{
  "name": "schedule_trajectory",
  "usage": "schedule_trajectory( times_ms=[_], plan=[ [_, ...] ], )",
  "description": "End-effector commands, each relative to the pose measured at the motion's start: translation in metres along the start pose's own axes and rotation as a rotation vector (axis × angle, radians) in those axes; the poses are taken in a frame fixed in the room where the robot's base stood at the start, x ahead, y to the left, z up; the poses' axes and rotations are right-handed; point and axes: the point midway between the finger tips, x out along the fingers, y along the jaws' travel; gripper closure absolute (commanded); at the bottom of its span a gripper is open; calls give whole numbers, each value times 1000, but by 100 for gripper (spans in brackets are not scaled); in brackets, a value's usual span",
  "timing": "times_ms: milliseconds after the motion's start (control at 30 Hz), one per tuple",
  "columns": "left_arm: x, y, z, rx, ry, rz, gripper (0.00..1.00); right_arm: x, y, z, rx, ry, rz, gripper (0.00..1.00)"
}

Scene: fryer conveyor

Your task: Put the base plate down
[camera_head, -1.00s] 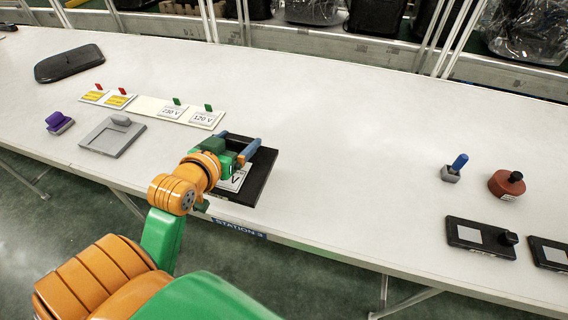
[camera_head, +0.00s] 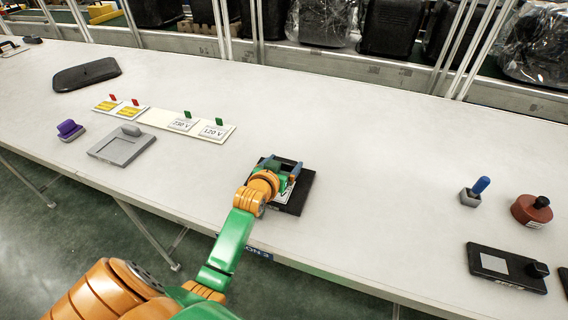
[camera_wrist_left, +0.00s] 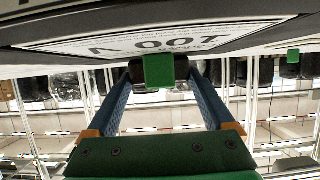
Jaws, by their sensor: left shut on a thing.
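My left gripper (camera_head: 283,165) is over the black plate area (camera_head: 304,188) at the table's front edge. In the left wrist view, its two blue fingers (camera_wrist_left: 160,82) are shut on the dark knob (camera_wrist_left: 182,68) of the base plate, behind a green tab (camera_wrist_left: 158,71). A white card marked 100 V (camera_wrist_left: 150,42) lies against the base plate (camera_wrist_left: 40,27); part of it shows in the head view (camera_head: 286,194). The gripper hides much of the plate, and I cannot tell whether it touches the surface beneath. My right gripper is not in view.
A grey plate with a knob (camera_head: 112,149), a purple block (camera_head: 70,130) and a white strip with cards (camera_head: 158,118) lie to the left. A blue-handled stamp (camera_head: 475,193), a red round object (camera_head: 530,210) and a black plate (camera_head: 505,270) stand right.

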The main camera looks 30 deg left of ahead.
Motion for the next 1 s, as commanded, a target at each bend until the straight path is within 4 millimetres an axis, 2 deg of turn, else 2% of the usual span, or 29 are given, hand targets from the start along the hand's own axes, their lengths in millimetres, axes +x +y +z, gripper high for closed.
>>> schedule_trajectory(
  times_ms=[200,233,267,533,633,767,1000],
  plan=[
    [1,0,1,0,3,0,100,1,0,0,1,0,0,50],
    [0,0,1,0,1,0,8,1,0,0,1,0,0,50],
    [0,0,1,0,1,0,0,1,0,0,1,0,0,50],
    [-1,0,-2,0,1,0,0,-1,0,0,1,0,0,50],
    [-11,0,-2,0,2,0,0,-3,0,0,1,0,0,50],
    [-38,0,-2,0,0,0,0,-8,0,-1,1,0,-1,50],
    [-98,0,-1,0,-1,0,0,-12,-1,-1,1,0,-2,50]
  ],
)
